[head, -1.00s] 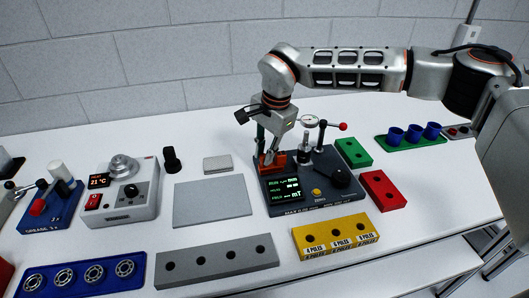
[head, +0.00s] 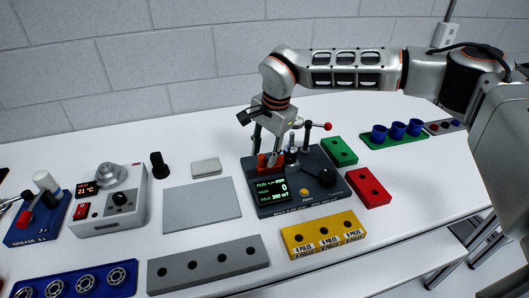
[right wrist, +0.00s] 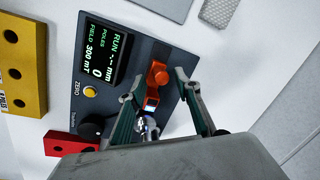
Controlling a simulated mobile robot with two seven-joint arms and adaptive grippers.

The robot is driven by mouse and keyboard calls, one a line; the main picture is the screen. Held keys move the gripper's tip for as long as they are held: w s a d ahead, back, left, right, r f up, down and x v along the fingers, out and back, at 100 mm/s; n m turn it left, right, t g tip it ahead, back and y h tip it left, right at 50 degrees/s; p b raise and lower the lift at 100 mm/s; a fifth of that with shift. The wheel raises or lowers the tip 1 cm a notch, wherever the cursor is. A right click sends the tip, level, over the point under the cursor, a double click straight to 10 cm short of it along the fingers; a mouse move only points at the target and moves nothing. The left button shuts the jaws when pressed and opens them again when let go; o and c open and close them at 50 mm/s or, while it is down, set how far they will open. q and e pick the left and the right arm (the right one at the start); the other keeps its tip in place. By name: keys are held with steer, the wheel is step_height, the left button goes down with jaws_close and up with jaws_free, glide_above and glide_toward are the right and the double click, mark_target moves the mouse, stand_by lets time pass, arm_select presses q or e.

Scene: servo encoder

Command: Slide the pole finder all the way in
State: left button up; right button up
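The dark tester (head: 330,200) stands mid-table with a lit screen reading RUN, POLES 0 and FIELD 300 mT. An orange block with a knob, likely the pole finder (right wrist: 158,74), sits on its top plate; it also shows in the head view (head: 263,161). A shiny metal spindle stands beside it, partly hidden. My right gripper (right wrist: 172,90) points down over the tester. Its fingers are apart, one on each side of the orange part and spindle, with visible gaps. Contact with the orange part cannot be told. My left gripper is not in view.
A yellow block (head: 322,236) lies in front of the tester, with red (head: 368,187) and green (head: 338,151) blocks to its right. A bare grey mat (head: 202,204) lies left.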

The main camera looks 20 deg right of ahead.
step_height(320, 180, up, 12)
steer(key=s+d, duration=0.1)
steer(key=s, duration=0.1)
steer(key=shift+d+f, duration=0.15)
steer(key=shift+d, duration=0.05)
stand_by(0.4)
